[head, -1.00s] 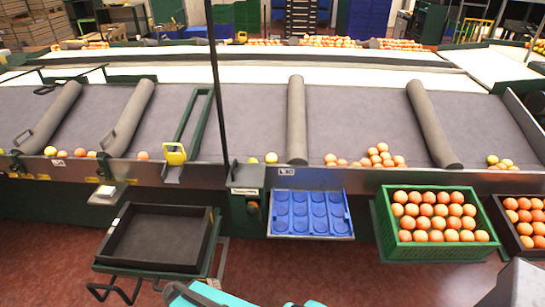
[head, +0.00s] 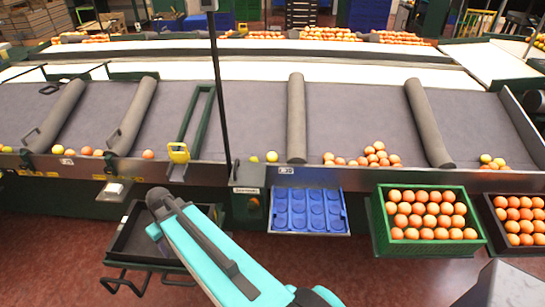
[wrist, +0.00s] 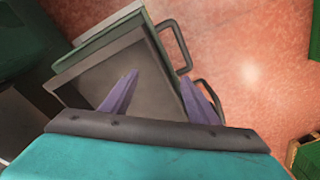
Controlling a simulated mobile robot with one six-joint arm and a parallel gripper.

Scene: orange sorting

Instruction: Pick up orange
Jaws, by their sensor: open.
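Loose oranges (head: 375,158) lie in a cluster at the front edge of the grey sorting belt, right of centre in the head view. More oranges (head: 428,210) fill the green crate (head: 378,222) below, in rows. My gripper (wrist: 165,88) is open and empty in the wrist view, its two purple fingers apart over the empty black tray. No orange shows in the wrist view.
A blue tray (head: 342,213) with round hollows, empty, sits left of the green crate. A dark crate of oranges (head: 487,210) stands at the far right. Grey rollers (head: 296,120) divide the belt. A thin dark post (head: 220,100) rises in front.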

